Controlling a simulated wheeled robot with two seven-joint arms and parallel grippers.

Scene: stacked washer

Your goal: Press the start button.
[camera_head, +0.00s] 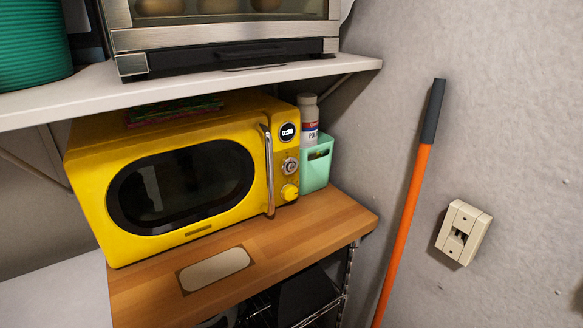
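A yellow microwave (92,190) with a dark oval window and a closed door stands on a wooden counter. Its door has a vertical chrome handle (269,172). To the right of the handle is a control panel with a round lit display (287,132), a silver dial (290,166) below it, and a yellow round control (289,192) at the bottom. No label is readable, so I cannot tell which control is the start button. Neither of my grippers is in view.
A white shelf (358,64) carrying a steel oven (220,38) overhangs the microwave. A mint holder (318,165) and a white bottle (308,108) stand close on its right. An orange pole (405,225) leans on the wall. The wooden counter's front (300,232) is mostly clear.

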